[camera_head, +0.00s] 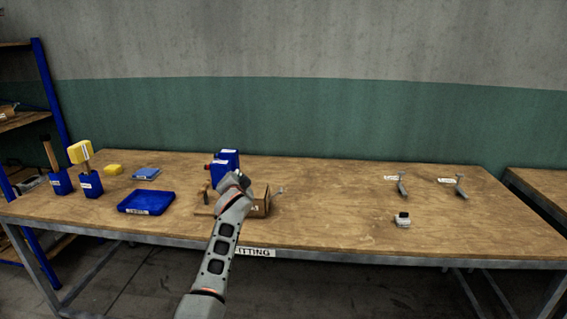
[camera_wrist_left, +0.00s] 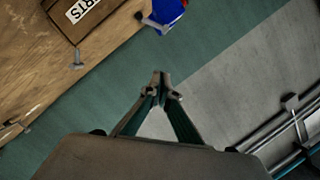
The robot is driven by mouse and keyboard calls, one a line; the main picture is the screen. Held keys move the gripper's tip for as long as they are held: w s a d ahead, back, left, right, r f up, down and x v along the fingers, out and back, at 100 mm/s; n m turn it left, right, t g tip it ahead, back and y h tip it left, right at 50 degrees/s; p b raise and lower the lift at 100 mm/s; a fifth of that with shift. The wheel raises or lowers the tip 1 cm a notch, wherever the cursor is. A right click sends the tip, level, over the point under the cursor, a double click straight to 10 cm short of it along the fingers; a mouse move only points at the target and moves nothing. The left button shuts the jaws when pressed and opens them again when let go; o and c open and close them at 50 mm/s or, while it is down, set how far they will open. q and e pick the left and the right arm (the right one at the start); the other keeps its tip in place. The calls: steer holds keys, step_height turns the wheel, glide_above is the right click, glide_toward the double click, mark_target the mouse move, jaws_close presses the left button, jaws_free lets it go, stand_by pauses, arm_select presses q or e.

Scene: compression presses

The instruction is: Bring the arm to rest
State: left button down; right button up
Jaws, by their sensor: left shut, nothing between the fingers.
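In the head view I cannot make out the fingertips. My right gripper is in neither view.
Two grey metal tools (camera_head: 402,185) (camera_head: 461,187) and a small white-and-black item (camera_head: 402,220) lie at right. The table's middle right is mostly clear.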

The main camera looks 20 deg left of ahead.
arm_select(q)
steer(key=shift+f, duration=0.1)
steer(key=s+d+f+m+g+h, duration=0.15)
steer(key=s+d+f, duration=0.35)
steer(key=s+f, duration=0.7)
steer(key=s+d+f+n+h, duration=0.1)
steer(key=s+d+f+h, duration=0.25)
steer(key=s+f, duration=0.85)
steer(key=s+d+f+h, duration=0.1)
steer(key=s+d+f, duration=0.3)
steer(key=s, duration=0.4)
steer(key=s+d+f+g+h, duration=0.1)
steer(key=s+d+f, duration=0.3)
steer(key=s, duration=0.4)
steer(key=s+d+f+g+h, duration=0.1)
steer(key=s+d+f, duration=0.3)
steer(key=s, duration=0.5)
steer(key=shift+d+f+n+h, duration=0.2)
steer(key=shift+d+n+h, duration=0.25)
steer(key=shift+d+h, duration=0.4)
